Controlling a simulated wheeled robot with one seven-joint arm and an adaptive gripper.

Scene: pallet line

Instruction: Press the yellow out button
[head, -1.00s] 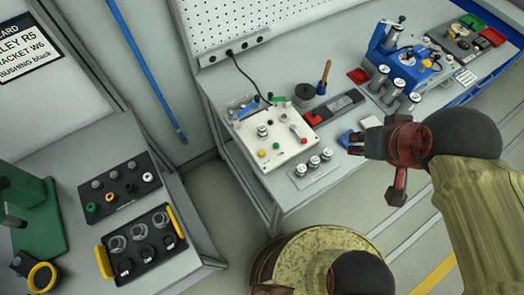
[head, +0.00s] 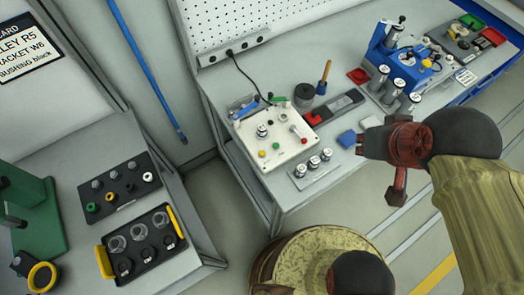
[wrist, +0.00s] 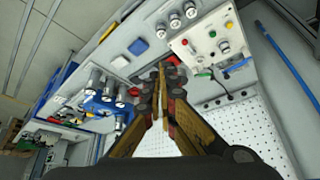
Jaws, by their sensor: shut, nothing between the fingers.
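The yellow button (head: 262,153) is a small round cap on the front left of a pale control box (head: 283,157), beside a green button (head: 276,146). It also shows as a small orange-yellow dot in the wrist view (wrist: 228,24). My gripper (head: 360,144) is shut and empty, to the right of the control box and apart from it, near the front of the bench. In the wrist view its fingertips (wrist: 162,66) meet, left of the box. Nothing hides the yellow button.
A blue block (head: 346,139) and a white block (head: 371,122) lie near my gripper. Several metal cylinders (head: 314,163) stand in front of the box. A blue fixture (head: 407,64) stands at the back right. A side table (head: 195,262) is at left.

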